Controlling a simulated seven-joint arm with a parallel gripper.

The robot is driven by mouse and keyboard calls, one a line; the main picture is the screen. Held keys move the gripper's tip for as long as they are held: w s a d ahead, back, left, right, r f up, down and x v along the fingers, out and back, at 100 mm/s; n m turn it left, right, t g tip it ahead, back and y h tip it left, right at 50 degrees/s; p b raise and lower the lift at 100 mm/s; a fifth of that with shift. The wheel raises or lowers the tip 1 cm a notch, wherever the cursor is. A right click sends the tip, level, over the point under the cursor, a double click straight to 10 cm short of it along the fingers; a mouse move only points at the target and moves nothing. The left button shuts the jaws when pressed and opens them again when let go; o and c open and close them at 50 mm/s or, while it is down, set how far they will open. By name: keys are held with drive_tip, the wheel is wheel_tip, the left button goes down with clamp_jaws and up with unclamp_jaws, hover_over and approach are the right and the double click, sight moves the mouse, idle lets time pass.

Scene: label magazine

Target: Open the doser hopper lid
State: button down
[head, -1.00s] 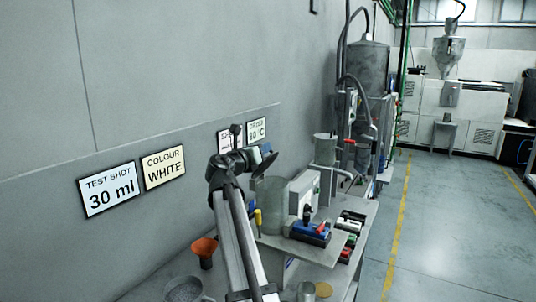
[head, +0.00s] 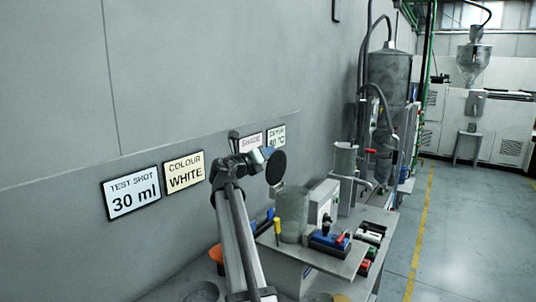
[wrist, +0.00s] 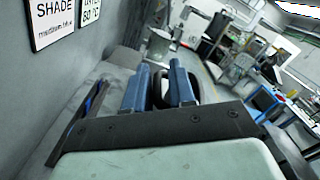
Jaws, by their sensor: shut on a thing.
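The doser hopper (head: 293,215) is a grey-green, see-through cylinder on the bench, right of my arm in the head view. A dark round disc, which looks like its lid (head: 277,168), stands steeply tilted above the hopper's left rim, with its flat face towards the head camera. I cannot tell whether its lower edge touches the rim. My gripper (head: 264,154) is just left of the disc, its blue fingers close to it. In the wrist view, the blue fingers (wrist: 158,88) are shut on a dark loop, which looks like the lid's handle.
The wall with signs (head: 133,196) is close on the left.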

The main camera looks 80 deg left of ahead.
drive_tip(key=shift+s+d+f, duration=0.1)
drive_tip(key=shift+d+f, duration=0.1)
drive_tip(key=shift+f, duration=0.3)
drive_tip(key=shift+d+f, duration=0.15)
drive_tip(key=shift+f, duration=0.3)
drive_tip(key=c, duration=1.2)
unclamp_jaws()
drive_tip(key=r+v, duration=0.1)
drive_tip(key=v, duration=1.2)
drive_tip(key=shift+s+d, duration=0.15)
drive_tip(key=shift+s, duration=0.1)
drive_tip(key=shift+r, duration=0.1)
